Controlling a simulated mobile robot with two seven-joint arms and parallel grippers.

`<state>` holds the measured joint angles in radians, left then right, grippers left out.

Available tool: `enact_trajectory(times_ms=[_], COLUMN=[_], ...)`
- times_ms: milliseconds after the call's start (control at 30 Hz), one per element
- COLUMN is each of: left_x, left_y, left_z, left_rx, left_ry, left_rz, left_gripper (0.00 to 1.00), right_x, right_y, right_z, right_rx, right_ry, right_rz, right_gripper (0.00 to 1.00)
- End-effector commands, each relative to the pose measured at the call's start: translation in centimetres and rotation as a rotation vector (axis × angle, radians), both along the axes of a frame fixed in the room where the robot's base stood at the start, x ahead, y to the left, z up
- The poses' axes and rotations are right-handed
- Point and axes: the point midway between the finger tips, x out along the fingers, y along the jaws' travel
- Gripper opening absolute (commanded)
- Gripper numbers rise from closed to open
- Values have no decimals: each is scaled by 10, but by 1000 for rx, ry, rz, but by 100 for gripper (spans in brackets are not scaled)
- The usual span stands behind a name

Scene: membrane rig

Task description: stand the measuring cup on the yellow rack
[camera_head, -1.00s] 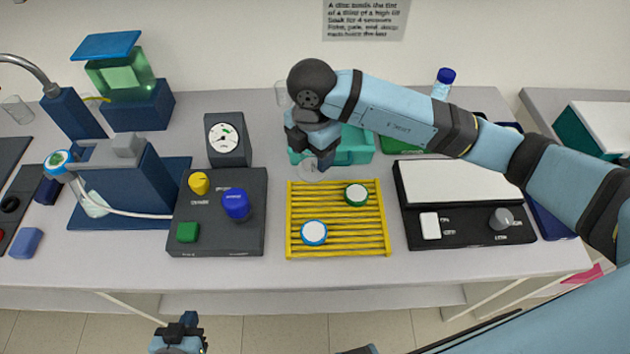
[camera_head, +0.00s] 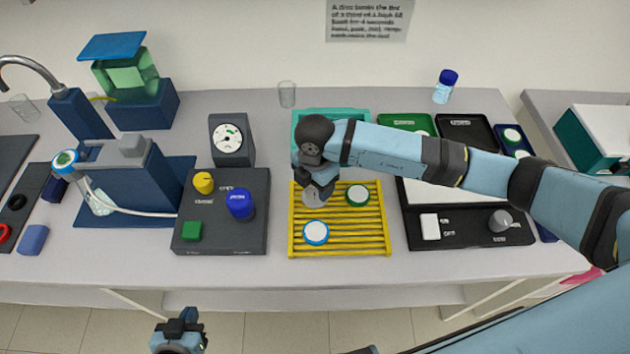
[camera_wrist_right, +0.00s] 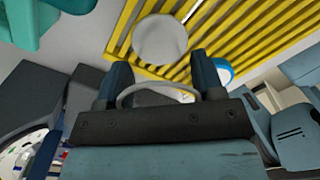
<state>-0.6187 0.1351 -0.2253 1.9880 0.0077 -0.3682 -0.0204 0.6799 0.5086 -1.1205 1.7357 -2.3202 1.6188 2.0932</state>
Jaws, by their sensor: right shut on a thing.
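The measuring cup (camera_head: 314,198), clear and greyish, is at the back left part of the yellow rack (camera_head: 340,238). In the right wrist view its pale round end (camera_wrist_right: 160,38) lies in front of the rack's yellow bars (camera_wrist_right: 245,45). My right gripper (camera_head: 318,186) is shut on the cup; its two dark fingers (camera_wrist_right: 160,82) flank the cup near its rim. I cannot tell whether the cup touches the bars. My left gripper (camera_head: 181,326) is away from the rack, low in front of the bench; its jaw opening is unclear.
A blue-rimmed white disc (camera_head: 316,232) and a green-rimmed one (camera_head: 357,195) lie on the rack, close to the cup. A teal tray (camera_head: 302,118) is behind the rack. A dark control box (camera_head: 220,235) stands left, a white-topped device (camera_head: 470,228) right. Another clear beaker (camera_head: 287,94) stands behind.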

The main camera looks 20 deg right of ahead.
Motion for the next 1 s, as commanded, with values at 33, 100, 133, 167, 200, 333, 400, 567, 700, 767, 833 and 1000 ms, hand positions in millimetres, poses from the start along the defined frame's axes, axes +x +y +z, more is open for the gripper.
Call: enact_trajectory(times_ms=[33,100,133,167,200,333,400,567,700,767,833,1000], left_x=[0,0,0,0,0,0,0,0,0,0,0,0], left_y=[0,-1,-1,-1,-1,-1,-1,-1,-1,-1,-2,-4], left_z=[-1,-3,-2,-2,-2,-2,-2,2,-4,-7,-11,-18], left_rx=[0,-1,-1,-2,-2,-2,-2,-2,-2,-3,-3,-6], left_ry=[0,0,0,1,1,1,1,1,0,0,2,6], left_rz=[0,0,0,-1,-1,-1,-1,-1,-1,-1,-1,-5], left_gripper=[0,0,0,0,0,0,0,0,0,0,0,0], right_x=[0,0,0,0,0,0,0,0,1,1,1,1], right_y=[0,0,0,0,0,0,0,0,1,1,1,1], right_z=[-2,-4,-3,-2,-2,-2,-2,3,20,32,48,84], right_rx=[0,0,0,0,0,0,0,0,2,2,3,2], right_ry=[0,0,0,0,0,0,0,-1,-4,-4,-5,-4], right_rz=[0,0,0,0,0,0,0,0,0,1,2,1], right_gripper=[38,38,69,76,85,88,88,88,88,88,88,88])
